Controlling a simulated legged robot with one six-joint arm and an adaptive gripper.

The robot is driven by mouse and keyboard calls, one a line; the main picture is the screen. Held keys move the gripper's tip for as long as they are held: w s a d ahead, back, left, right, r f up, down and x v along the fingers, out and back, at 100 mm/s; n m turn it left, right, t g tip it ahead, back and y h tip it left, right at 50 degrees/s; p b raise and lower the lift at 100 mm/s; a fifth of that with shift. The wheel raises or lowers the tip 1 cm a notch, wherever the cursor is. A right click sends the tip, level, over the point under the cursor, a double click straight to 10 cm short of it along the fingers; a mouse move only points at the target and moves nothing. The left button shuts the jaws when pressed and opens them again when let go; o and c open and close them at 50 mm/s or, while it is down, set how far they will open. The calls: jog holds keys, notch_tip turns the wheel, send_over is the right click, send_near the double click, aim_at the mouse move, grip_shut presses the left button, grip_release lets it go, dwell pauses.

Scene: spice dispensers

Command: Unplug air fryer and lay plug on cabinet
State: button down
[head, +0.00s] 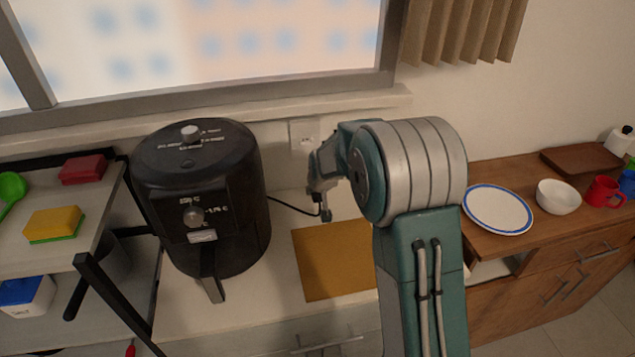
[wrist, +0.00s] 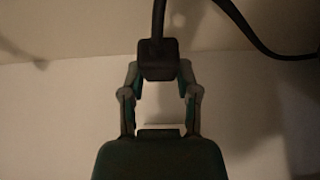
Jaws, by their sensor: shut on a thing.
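The black air fryer (head: 200,205) stands upright on the light cabinet top (head: 262,290), under the window. Its black cord (head: 290,206) runs right to the black plug (head: 325,214) at my gripper (head: 322,192). In the wrist view, my gripper (wrist: 160,85) has both fingers closed on the sides of the plug (wrist: 157,62), with the cord (wrist: 158,20) leading away from it. The wall socket (head: 304,133) is behind and above my gripper, and the plug is apart from it. How high the plug is above the cabinet top is hard to tell.
A tan mat (head: 335,262) lies on the cabinet top right of the air fryer. A black-framed rack (head: 100,262) with sponges stands at left. A wooden cabinet (head: 545,235) at right holds a plate (head: 497,209), a bowl (head: 558,196) and a red mug (head: 603,191).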

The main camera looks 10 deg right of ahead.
aim_at(316, 208)
jog(key=shift+a+f, duration=0.25)
jog(key=shift+f, duration=0.4)
jog(key=shift+d+f, duration=0.25)
jog(key=shift+f, duration=1.1)
jog(key=shift+a, duration=0.1)
jog(key=shift+c, duration=1.3)
grip_release()
jog(key=v, duration=1.2)
